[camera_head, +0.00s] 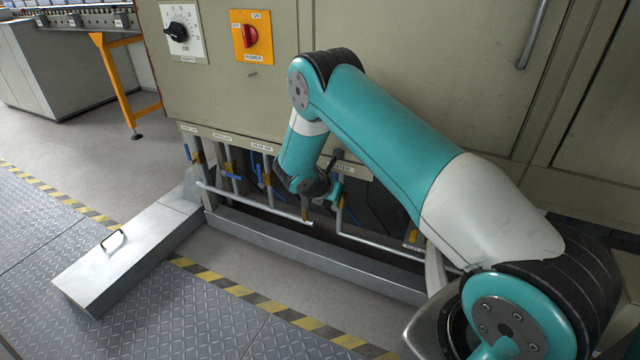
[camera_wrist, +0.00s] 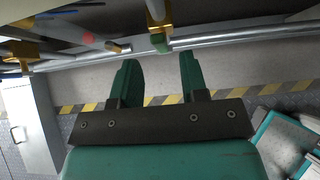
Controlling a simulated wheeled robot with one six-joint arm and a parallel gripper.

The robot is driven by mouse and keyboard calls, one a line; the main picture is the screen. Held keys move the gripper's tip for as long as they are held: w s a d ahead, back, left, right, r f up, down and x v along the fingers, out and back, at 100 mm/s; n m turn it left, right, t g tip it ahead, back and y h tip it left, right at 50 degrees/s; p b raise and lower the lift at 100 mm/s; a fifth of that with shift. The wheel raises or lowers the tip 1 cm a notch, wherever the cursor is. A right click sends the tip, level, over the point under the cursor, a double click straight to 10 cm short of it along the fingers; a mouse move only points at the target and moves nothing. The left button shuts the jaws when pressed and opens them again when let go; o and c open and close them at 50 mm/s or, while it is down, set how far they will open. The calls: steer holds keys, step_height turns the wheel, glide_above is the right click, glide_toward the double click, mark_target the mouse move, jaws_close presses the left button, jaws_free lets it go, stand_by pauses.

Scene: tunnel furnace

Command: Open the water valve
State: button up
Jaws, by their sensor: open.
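My gripper (camera_wrist: 157,64) is open in the wrist view, its two dark green fingers apart and nothing between them. A valve with a brass body (camera_wrist: 155,22) and a small green handle (camera_wrist: 161,42) sits just beyond the fingertips, in line with the gap, without visible contact. In the head view my gripper (camera_head: 330,190) is down at the row of pipes under the cabinet, below the label that reads WATER (camera_head: 341,168). My wrist partly hides the valve there. Whether the valve is open or shut is not clear.
Other vertical pipes with valves (camera_head: 229,168) stand to the left in the head view. A horizontal grey pipe (camera_head: 250,203) runs in front of them. The power switch (camera_head: 251,37) is on the cabinet above. A metal cover (camera_head: 130,255) lies on the floor at left.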

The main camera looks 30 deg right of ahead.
steer(key=p+v, duration=0.2)
steer(key=v, duration=1.1)
steer(key=s+a+r+m+g+y, duration=0.2)
steer(key=s+a+r+m+y, duration=0.6)
steer(key=s+a+r+m, duration=0.55)
steer(key=s+a+r+m+g+y, duration=0.1)
steer(key=s+a+r+m+y, duration=0.1)
steer(key=s+a+r, duration=0.5)
steer(key=s+a+r+m+g+y, duration=0.15)
steer(key=s+r, duration=0.35)
steer(key=s, duration=0.6)
step_height(320, 180, up, 22)
steer(key=p, duration=2.2)
steer(key=shift+w+d+p, duration=0.2)
steer(key=shift+d+p, duration=0.15)
steer(key=shift+d, duration=0.15)
